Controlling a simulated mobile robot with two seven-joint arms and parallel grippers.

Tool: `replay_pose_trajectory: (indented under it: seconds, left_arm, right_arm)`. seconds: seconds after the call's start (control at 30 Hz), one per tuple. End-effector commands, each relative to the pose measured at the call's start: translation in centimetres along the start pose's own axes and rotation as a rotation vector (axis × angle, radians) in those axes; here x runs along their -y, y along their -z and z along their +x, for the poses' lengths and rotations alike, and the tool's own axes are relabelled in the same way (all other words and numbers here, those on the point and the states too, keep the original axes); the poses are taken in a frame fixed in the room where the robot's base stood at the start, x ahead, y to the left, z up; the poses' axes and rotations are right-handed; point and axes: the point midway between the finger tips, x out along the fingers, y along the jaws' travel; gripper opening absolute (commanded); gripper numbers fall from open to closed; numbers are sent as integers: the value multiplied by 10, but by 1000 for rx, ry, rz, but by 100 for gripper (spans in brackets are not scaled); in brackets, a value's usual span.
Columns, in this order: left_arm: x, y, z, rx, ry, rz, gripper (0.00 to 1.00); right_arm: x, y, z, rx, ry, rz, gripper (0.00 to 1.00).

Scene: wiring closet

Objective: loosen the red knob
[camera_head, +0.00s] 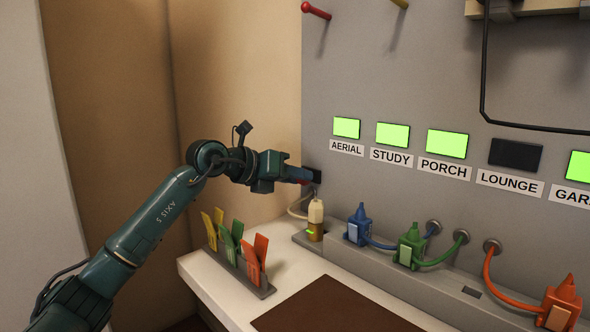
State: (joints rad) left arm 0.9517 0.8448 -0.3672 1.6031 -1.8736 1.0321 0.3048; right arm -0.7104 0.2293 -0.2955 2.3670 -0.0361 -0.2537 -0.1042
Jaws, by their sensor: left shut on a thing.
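My left arm reaches in from the left, and its gripper (308,176) is at the grey panel, left of the labelled green screens and below the AERIAL label. It is shut on the red knob (303,182), of which only a small patch of red shows at the jaws. The fingers and the dark parts around them hide the rest, so the knob's turn cannot be told. My right gripper is not in view.
Just below the gripper stands a cream-topped plug (316,212) on the grey ledge. Blue (358,225), green (410,246) and orange (561,305) plugs with cables stand to the right. A rack (263,291) of coloured tags sits on the white counter (212,288). A red-tipped peg (316,11) juts out above.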

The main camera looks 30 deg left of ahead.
Motion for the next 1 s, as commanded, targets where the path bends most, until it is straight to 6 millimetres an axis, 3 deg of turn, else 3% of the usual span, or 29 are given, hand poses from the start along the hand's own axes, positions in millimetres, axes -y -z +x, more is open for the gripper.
replay_pose_trajectory:
  seconds: [0.33, 0.7, 1.0]
  left_arm:
    - [-2, -2, -1, -3, 124, -308, 6]
    - [-4, 0, 0, -3, 242, -591, 6]
    - [-5, 2, 1, -1, 297, -721, 6]
  right_arm:
    - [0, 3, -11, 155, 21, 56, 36]
    - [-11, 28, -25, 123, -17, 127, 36]
    - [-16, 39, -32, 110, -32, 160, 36]
